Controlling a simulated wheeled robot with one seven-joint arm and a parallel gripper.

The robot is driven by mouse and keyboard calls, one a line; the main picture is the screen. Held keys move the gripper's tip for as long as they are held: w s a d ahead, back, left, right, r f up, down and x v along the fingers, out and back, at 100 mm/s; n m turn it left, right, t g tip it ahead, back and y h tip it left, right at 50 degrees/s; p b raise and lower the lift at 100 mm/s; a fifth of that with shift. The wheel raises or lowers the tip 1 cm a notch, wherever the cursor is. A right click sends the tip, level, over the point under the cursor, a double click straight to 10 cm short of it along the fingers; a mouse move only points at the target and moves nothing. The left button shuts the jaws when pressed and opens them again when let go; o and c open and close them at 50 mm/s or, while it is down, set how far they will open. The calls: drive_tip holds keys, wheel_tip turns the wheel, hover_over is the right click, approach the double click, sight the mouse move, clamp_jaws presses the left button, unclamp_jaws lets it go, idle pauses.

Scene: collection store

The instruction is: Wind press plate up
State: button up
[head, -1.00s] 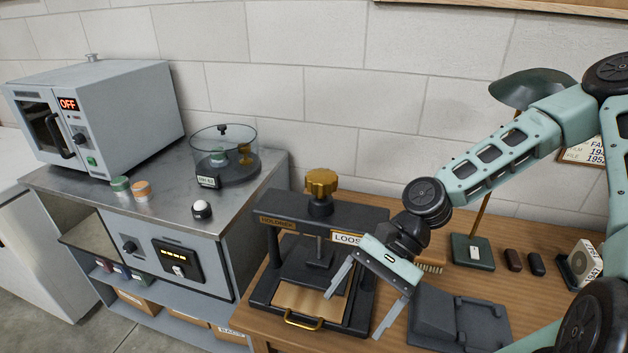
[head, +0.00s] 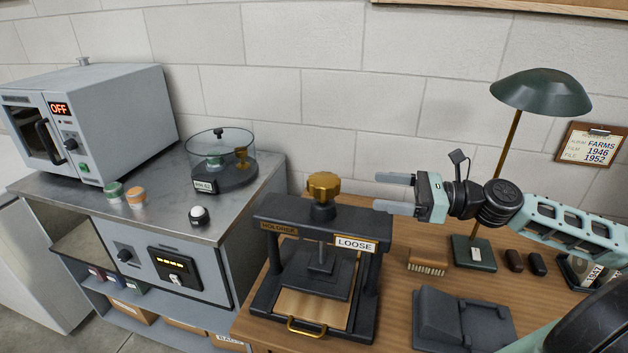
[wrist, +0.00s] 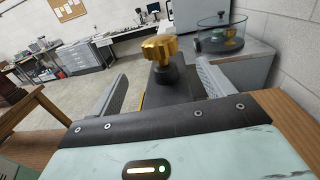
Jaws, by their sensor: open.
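The press (head: 374,290) is a dark frame standing on the wooden bench, with a "LOOSE" label (head: 355,245) on its crossbar. Its brass knob (head: 323,187) sits on top, above the centre of the crossbar. The dark press plate (head: 316,279) hangs below the crossbar, above a tan board (head: 309,307) on the base. My gripper (head: 383,193) is open and empty, level and pointing left, to the right of the knob and apart from it. In the wrist view the knob (wrist: 160,48) shows ahead, between the two fingers.
A green lamp (head: 540,92), a brush (head: 428,262) and a dark grey device (head: 462,318) are on the bench at right. A metal cabinet at left carries an oven (head: 100,115) and a clear round vessel (head: 222,160). The air around the knob is clear.

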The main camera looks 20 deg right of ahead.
sight(315, 183)
drive_tip(key=p+x, duration=0.5)
drive_tip(key=x, duration=0.9)
drive_tip(key=shift+s+r, duration=0.1)
drive_tip(key=shift+r, duration=0.1)
drive_tip(key=shift+w+a+f, duration=0.15)
drive_tip(key=shift+w+a, duration=0.1)
drive_tip(key=shift+a, duration=0.2)
drive_tip(key=c, duration=1)
